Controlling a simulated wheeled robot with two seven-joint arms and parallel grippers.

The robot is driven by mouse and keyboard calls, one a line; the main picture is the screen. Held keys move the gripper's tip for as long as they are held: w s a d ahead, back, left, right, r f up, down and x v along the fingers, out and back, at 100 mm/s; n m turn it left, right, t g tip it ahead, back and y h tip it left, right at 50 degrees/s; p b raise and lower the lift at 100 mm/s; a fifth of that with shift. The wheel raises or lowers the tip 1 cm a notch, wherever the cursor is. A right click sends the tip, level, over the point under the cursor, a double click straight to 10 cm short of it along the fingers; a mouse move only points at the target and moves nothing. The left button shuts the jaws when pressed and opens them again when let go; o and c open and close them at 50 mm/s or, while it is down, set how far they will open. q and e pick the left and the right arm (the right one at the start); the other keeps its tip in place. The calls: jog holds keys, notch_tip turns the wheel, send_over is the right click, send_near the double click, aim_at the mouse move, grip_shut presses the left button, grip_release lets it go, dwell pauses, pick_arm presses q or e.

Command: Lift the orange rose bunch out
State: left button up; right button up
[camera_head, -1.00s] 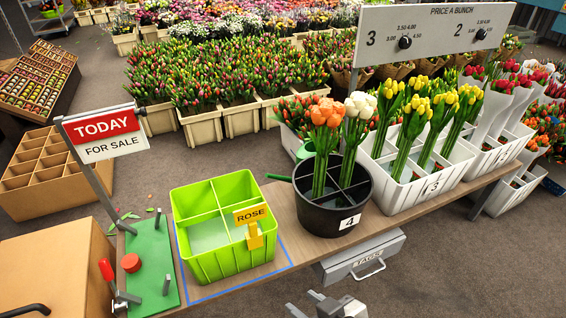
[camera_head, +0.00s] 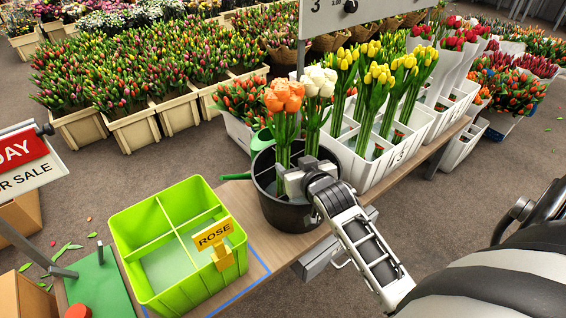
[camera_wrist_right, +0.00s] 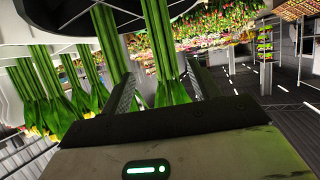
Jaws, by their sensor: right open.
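The orange rose bunch (camera_head: 284,97) stands upright in the black bucket (camera_head: 286,216), left of the white bunch (camera_head: 318,84). My right gripper (camera_head: 291,178) is open at the bucket's near rim, low in front of the orange bunch's stems. In the right wrist view, which looks upside down, green stems (camera_wrist_right: 163,50) show between my two fingers (camera_wrist_right: 160,92); they appear to be the orange bunch's. I cannot tell how deep they sit between the fingers. Another stem bundle shows left of the fingers. My left gripper is not in view.
A green divided crate (camera_head: 143,281) with a yellow ROSE tag (camera_head: 215,238) stands left of the bucket, its compartments empty. A white planter (camera_head: 385,172) with yellow tulips stands close on the right. A price board (camera_head: 340,20) rises behind.

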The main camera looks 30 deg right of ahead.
aim_at(286, 157)
jog(key=x, duration=0.2)
jog(key=b+x, duration=0.1)
jog(key=x, duration=0.5)
jog(key=shift+w+a, duration=0.25)
jog(key=shift+r, duration=0.15)
jog(key=c, duration=1.3)
